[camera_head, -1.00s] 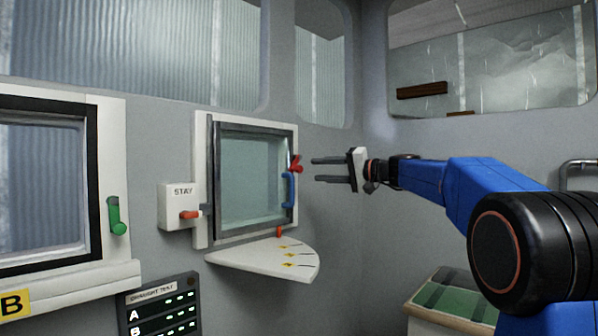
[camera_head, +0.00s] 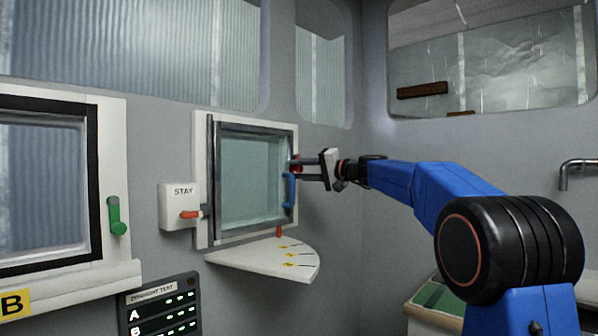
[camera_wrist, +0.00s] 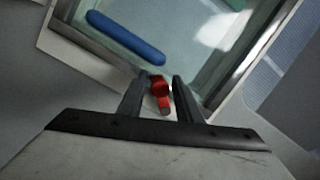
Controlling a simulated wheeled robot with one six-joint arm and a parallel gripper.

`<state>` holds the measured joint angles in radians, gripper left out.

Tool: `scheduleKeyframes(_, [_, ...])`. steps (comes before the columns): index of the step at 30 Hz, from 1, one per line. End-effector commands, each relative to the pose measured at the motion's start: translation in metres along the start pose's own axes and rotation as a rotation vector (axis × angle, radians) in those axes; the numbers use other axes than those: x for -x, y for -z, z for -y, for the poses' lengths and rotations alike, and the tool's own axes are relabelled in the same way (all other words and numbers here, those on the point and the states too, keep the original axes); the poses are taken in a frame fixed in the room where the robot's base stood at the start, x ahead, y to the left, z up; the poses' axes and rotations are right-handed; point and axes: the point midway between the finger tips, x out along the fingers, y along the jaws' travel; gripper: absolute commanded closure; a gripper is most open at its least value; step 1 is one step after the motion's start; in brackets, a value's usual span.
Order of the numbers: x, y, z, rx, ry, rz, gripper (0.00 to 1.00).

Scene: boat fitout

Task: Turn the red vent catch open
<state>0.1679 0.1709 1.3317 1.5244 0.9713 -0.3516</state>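The red vent catch (camera_wrist: 160,90) sits on the frame of the small framed vent window (camera_head: 252,180), at its right edge above the blue handle (camera_head: 289,190). In the wrist view the blue handle (camera_wrist: 125,37) lies beyond the catch, to the upper left. My gripper (camera_head: 307,167) is at the catch, with its two fingers apart. In the wrist view my gripper (camera_wrist: 160,82) has one finger on each side of the catch, with small gaps showing. In the head view the fingers partly hide the catch. The vent window appears shut against its frame.
A quarter-round white shelf (camera_head: 255,259) juts out below the vent window. A STAY box (camera_head: 180,206) with an orange lever is at its left. Another window with a green catch (camera_head: 117,215) is farther left. A green-topped case (camera_head: 436,301) stands below my arm.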

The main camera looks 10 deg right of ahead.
Motion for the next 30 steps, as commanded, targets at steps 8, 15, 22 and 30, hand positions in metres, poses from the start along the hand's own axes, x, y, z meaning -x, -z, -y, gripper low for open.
scheduleKeyframes(8, [0.0002, 0.0001, 0.0, 0.001, 0.0, 0.0, 1.0])
scheduleKeyframes(15, [0.0003, 0.0003, -0.0001, 0.005, 0.0, 0.0, 1.0])
scheduleKeyframes(22, [0.0005, 0.0006, -0.0004, 0.014, -0.002, 0.001, 1.0])
scheduleKeyframes(30, [0.0008, 0.0016, -0.0026, 0.055, -0.009, 0.004, 1.0])
